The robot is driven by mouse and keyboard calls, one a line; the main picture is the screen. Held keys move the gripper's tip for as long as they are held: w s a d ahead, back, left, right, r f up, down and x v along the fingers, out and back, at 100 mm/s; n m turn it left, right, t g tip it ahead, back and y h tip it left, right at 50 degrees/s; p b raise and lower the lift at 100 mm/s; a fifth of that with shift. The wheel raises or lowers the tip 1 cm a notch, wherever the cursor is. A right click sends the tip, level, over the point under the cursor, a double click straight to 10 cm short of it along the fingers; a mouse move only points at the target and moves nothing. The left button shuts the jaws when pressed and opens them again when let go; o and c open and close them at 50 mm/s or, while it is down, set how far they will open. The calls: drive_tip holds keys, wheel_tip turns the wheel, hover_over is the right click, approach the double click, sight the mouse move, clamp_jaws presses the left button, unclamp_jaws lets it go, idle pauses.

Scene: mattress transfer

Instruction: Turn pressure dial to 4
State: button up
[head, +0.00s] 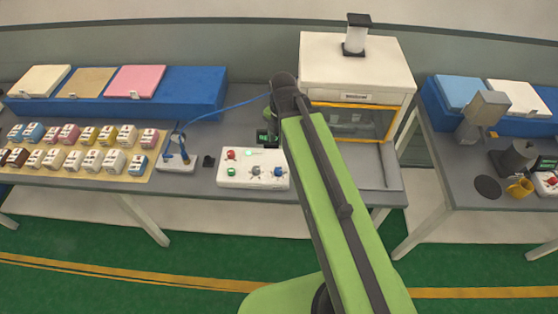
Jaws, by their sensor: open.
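A white control box (240,183) sits on the grey bench near its front edge, left of my arm. It carries a red button (231,155), a green button (231,171) and two small knobs, a grey left knob (255,171) and a right knob (278,172). Which knob is the pressure dial, and where each points, is too small to tell. A small dark unit with a green display (262,138) stands just behind the box, partly hidden by my arm. My green arm reaches up past the box's right side. My gripper cannot be made out; the arm hides that area.
A white machine with a yellow-framed window (355,70) stands behind my arm. A white power strip (176,165) with a blue cable lies left of the box. Further left is a tray (150,172) of several labelled containers. A second bench (455,180) stands right across a gap.

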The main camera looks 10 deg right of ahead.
sight(278, 170)
drive_tip(key=shift+w+r+n, duration=0.1)
drive_tip(key=shift+r+n, duration=0.05)
drive_tip(key=shift+n, duration=0.55)
drive_tip(key=f+b, duration=0.5)
drive_tip(key=b, duration=0.1)
drive_tip(key=f+b, duration=0.5)
drive_tip(key=f, duration=0.1)
drive_tip(key=f+b, duration=0.6)
drive_tip(key=shift+w+a+f+b, duration=0.25)
drive_tip(key=shift+b, duration=0.05)
drive_tip(key=shift+r, duration=0.1)
clamp_jaws()
